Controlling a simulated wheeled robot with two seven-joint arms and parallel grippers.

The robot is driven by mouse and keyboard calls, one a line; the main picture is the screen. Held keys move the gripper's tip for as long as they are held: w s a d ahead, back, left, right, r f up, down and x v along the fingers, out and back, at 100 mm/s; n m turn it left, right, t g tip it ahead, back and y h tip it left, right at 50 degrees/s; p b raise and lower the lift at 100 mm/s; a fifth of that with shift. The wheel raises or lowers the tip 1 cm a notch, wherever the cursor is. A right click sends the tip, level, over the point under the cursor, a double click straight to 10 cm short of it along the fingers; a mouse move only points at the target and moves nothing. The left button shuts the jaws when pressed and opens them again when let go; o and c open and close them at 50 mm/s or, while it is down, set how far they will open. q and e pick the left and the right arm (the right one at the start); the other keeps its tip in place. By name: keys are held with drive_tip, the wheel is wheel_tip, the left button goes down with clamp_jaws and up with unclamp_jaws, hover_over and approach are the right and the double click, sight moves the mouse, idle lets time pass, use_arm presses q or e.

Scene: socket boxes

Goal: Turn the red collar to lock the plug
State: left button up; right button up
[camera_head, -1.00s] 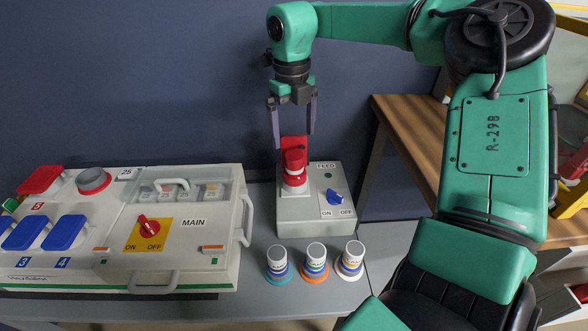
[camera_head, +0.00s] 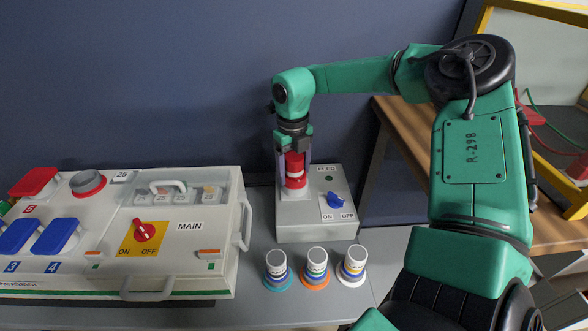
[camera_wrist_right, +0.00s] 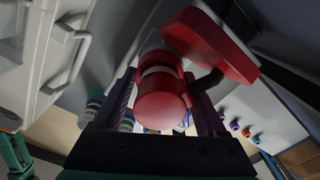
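The red plug with its red collar (camera_head: 295,172) stands upright in the socket of the grey FEED box (camera_head: 300,232). A pale band runs round it. My right gripper (camera_head: 294,165) points down over the plug, one finger on each side. In the right wrist view, the plug (camera_wrist_right: 162,103) lies between the two fingers, with narrow gaps showing, so the gripper looks open around it. A raised red flap (camera_wrist_right: 212,42) is beside the plug in that view. The blue FEED knob (camera_head: 336,201) is right of the plug.
The large MAIN box (camera_head: 190,262) with handles, a red knob (camera_head: 144,231) and blue covers (camera_head: 57,236) fills the left. Three banded plugs (camera_head: 317,262) stand in front of the FEED box. A wooden table (camera_head: 412,125) is at right. Grey bench is clear between the boxes.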

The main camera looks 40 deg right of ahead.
drive_tip(key=shift+m, duration=0.3)
drive_tip(key=shift+f+m+b, duration=0.1)
drive_tip(key=shift+m+b, duration=0.55)
drive_tip(key=shift+m, duration=0.15)
drive_tip(key=m+b, duration=0.1)
drive_tip(key=m, duration=0.3)
drive_tip(key=shift+b, duration=0.35)
drive_tip(key=m, duration=0.3)
drive_tip(key=shift+s+d+m+b, duration=0.1)
drive_tip(key=shift+m+b, duration=0.2)
drive_tip(key=shift+b, duration=0.1)
use_arm(q)
wheel_tip(320, 180, up, 8)
drive_tip(key=d+t, duration=0.1)
drive_tip(key=shift+d+h, duration=0.4)
use_arm(e)
drive_tip(key=shift+m, duration=1.1)
use_arm(q)
drive_tip(key=shift+w, duration=0.15)
use_arm(e)
drive_tip(key=o, duration=1.3)
use_arm(q)
drive_tip(key=shift+d, duration=0.1)
